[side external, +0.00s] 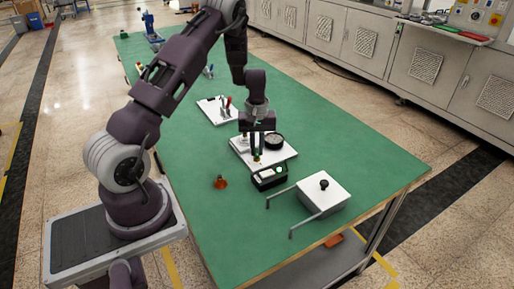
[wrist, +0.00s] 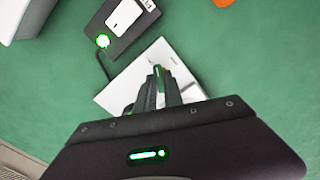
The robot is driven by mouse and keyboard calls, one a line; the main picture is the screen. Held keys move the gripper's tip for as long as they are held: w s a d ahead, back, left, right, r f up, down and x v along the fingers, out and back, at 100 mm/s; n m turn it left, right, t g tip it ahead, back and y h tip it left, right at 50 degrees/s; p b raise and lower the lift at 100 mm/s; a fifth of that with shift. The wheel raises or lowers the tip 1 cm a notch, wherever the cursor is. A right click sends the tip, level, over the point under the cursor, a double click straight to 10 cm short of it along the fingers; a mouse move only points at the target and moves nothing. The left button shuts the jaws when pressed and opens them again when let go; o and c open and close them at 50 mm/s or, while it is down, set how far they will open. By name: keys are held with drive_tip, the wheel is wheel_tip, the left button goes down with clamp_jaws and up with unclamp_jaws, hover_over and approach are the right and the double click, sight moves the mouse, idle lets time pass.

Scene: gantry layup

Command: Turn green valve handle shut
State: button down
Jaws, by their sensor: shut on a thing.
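My gripper (side external: 257,155) points down over the front part of a white plate (side external: 287,156) on the green table. In the wrist view its fingers (wrist: 158,82) are close together, shut on a small green piece, which I take to be the green valve handle (wrist: 157,71). Only a sliver of the handle shows between the fingertips. The rest of the handle and the valve body are hidden by the fingers, so I cannot tell the handle's angle. The white plate (wrist: 118,88) lies under the fingers in the wrist view.
A black box (side external: 269,178) with a green light stands just in front of the plate. A round black gauge (side external: 274,142) is on the plate.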

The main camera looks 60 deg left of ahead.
sight(257, 151)
drive_tip(key=n, duration=0.5)
drive_tip(key=shift+n, duration=0.3)
idle(0.4)
drive_tip(key=c, duration=1.5)
unclamp_jaws()
drive_tip(key=shift+o, duration=0.2)
drive_tip(key=shift+r, duration=0.1)
wheel_tip(257, 151, up, 7)
